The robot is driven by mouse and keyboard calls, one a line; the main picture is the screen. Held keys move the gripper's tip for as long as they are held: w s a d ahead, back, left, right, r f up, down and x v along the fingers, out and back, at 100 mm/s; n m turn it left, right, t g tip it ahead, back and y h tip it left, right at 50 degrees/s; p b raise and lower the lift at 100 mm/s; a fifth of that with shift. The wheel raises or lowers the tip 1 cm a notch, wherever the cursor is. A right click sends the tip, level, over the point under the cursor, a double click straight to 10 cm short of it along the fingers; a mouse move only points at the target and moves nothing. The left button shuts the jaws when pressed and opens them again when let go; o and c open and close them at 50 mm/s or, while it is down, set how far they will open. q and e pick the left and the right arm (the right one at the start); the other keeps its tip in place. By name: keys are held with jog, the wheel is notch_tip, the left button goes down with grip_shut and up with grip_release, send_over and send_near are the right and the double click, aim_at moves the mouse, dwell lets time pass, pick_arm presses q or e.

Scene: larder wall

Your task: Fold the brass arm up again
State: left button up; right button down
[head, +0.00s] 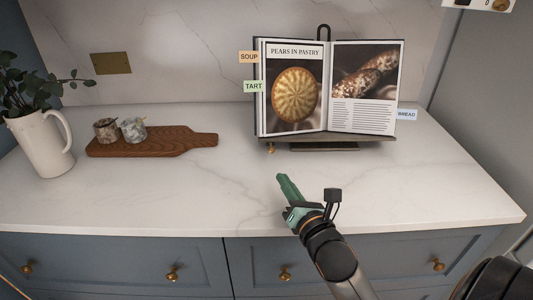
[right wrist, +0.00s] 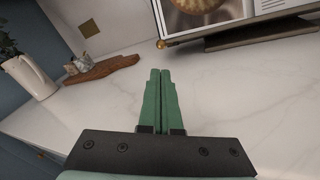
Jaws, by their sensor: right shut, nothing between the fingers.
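An open cookbook (head: 363,87) leans on a dark stand (head: 318,146) at the back of the counter. A small brass piece (head: 271,147) shows at the left end of the stand's ledge, below the book's lower left corner. It also shows in the right wrist view (right wrist: 161,44), as a short brass end; whether it is the whole brass arm I cannot tell. My right gripper (head: 282,180) has green fingers, pressed together and empty. It is in front of the stand, apart from the brass piece; the fingers (right wrist: 160,74) point toward it. My left gripper is out of view.
A brown wooden board (head: 180,141) with two small stone-patterned pots (head: 133,129) lies at the left. A white jug (head: 42,145) with leafy stems stands beside it. Tabs stick out from the book. The marble counter (head: 200,190) is clear around my right gripper.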

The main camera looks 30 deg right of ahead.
aim_at(271, 146)
jog(key=shift+s, duration=0.1)
jog(key=x, duration=1)
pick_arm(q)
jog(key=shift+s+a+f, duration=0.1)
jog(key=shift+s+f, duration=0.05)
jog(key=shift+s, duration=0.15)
